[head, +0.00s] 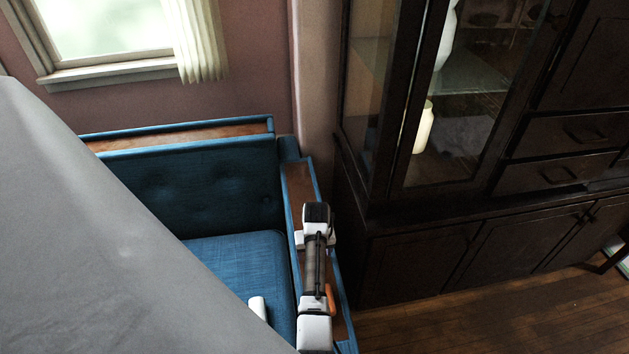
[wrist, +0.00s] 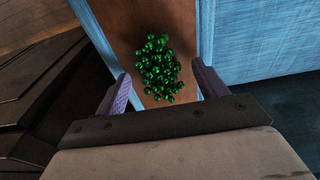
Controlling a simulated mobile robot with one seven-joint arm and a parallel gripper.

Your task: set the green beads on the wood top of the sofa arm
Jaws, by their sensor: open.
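The green beads (wrist: 158,68) lie in a loose heap on the brown wood top (wrist: 125,22) of the sofa arm in the wrist view. My gripper (wrist: 161,84) is open, with one purple finger on each side of the near part of the heap. A gap shows between the beads and each finger. In the head view the wood top (head: 299,180) runs along the right side of the blue sofa, and my arm is above it. The beads and my fingertips cannot be made out there.
The blue sofa seat (head: 240,262) is left of the arm. A dark glass-fronted cabinet (head: 400,235) stands close on the right, with wood floor (head: 430,325) before it. A window (head: 105,30) is at the back left.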

